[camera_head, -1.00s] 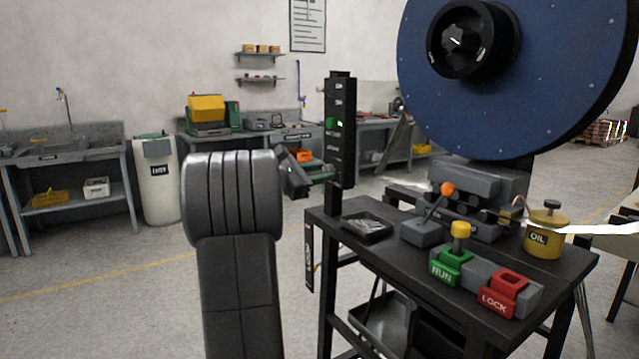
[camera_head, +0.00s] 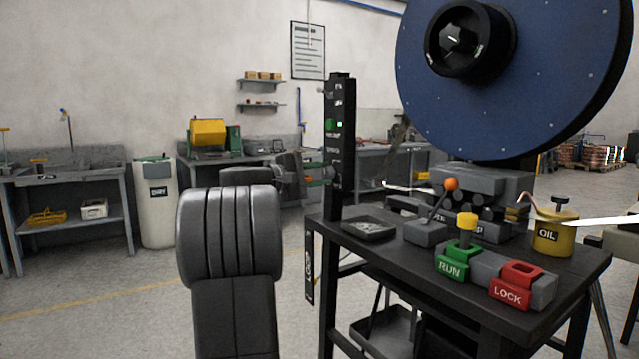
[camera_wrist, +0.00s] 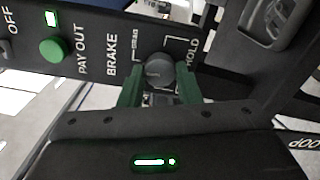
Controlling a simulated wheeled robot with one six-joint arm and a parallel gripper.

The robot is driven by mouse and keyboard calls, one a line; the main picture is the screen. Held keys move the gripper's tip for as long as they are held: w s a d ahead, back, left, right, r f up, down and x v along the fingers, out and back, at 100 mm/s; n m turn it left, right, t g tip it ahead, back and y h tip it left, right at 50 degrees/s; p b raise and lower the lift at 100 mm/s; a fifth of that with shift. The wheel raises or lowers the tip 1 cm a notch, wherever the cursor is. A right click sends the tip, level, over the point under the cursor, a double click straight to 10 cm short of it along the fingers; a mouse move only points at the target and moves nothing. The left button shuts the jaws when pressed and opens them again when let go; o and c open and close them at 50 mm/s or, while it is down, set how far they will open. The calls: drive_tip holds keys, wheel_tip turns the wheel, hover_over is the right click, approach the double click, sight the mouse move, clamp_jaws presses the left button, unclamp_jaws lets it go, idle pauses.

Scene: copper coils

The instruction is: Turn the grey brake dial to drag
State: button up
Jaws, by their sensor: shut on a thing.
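The grey brake dial (camera_wrist: 158,72) is a round knob on the black control panel (camera_wrist: 88,45), between the DRAG and HOLD marks and beside the word BRAKE. In the wrist view my gripper (camera_wrist: 158,88) has its green fingers on either side of the dial, shut on it. I cannot make out where the dial points. In the head view the panel (camera_head: 341,140) is a black upright post at the table's left edge. There my gripper (camera_head: 322,174) reaches it from the left, and the dial is hidden.
The green PAY OUT button (camera_wrist: 54,49) sits on the same panel. The black table (camera_head: 400,270) carries a lever with an orange knob (camera_head: 451,184), green RUN block (camera_head: 453,264), red LOCK block (camera_head: 520,287) and yellow oil can (camera_head: 552,235). A blue reel (camera_head: 560,70) stands above.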

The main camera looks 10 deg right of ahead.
drive_tip(key=shift+f+m, duration=0.1)
drive_tip(key=shift+m, duration=0.4)
drive_tip(key=o, duration=1)
drive_tip(key=shift+c, duration=0.2)
drive_tip(key=p+v, duration=0.1)
drive_tip(key=v, duration=1.3)
drive_tip(key=shift+d, duration=0.15)
drive_tip(key=b+x, duration=0.1)
drive_tip(key=x, duration=1.2)
drive_tip(key=shift+w+d, duration=0.15)
drive_tip(key=shift+d, duration=0.2)
drive_tip(key=shift+a, duration=0.1)
